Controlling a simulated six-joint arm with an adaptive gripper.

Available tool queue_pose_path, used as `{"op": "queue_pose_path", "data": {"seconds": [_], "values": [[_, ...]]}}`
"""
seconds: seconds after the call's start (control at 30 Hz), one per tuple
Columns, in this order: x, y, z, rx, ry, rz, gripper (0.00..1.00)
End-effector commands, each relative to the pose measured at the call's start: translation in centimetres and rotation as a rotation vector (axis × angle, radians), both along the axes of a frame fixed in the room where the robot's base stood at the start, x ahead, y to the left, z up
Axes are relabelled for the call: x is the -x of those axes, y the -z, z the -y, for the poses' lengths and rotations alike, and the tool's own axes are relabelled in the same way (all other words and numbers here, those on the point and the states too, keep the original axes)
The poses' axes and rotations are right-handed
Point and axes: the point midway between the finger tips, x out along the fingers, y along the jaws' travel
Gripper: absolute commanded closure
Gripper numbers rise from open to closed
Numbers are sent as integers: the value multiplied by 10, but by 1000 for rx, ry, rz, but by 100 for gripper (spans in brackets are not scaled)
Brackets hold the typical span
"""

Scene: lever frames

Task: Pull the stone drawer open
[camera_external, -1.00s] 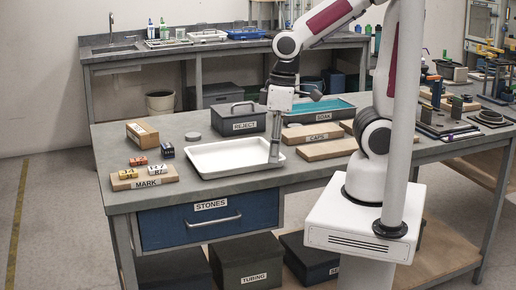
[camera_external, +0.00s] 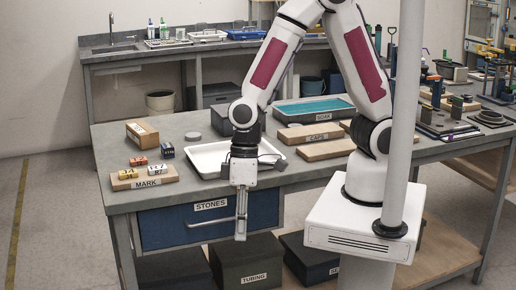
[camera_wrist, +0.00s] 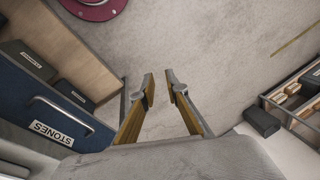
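The stone drawer (camera_external: 165,228) is a blue front under the table top with a white STONES label (camera_external: 211,205). It looks shut. Its bar handle (camera_external: 207,222) runs across the front; the handle (camera_wrist: 62,108) also shows at left in the wrist view. My gripper (camera_external: 240,236) points down in front of the drawer, near the handle's right end, and hides part of the front. In the wrist view my gripper (camera_wrist: 160,84) is open, with an empty gap between its fingers. The handle lies left of both fingers, apart from them.
A white tray (camera_external: 205,172) and a MARK board (camera_external: 145,183) sit on the table above the drawer. Dark bins, one labelled TUBING (camera_external: 247,250), stand below it. The floor (camera_external: 60,220) left of the table is clear.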

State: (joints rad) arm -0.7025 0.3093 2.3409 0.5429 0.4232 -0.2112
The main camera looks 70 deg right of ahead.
Motion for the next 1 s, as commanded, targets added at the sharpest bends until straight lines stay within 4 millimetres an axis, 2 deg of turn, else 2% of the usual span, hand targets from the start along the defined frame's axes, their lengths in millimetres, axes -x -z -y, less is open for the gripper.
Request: {"op": "queue_pose_path", "data": {"seconds": [0.2, 0.5, 0.77, 1.0], "values": [[-2, 40, -27, 7, -8, 27, 86], [-8, 98, -50, 45, -11, 104, 86], [-16, 149, -53, 118, -17, 206, 86], [-28, 192, -40, 227, -30, 330, 86]]}}
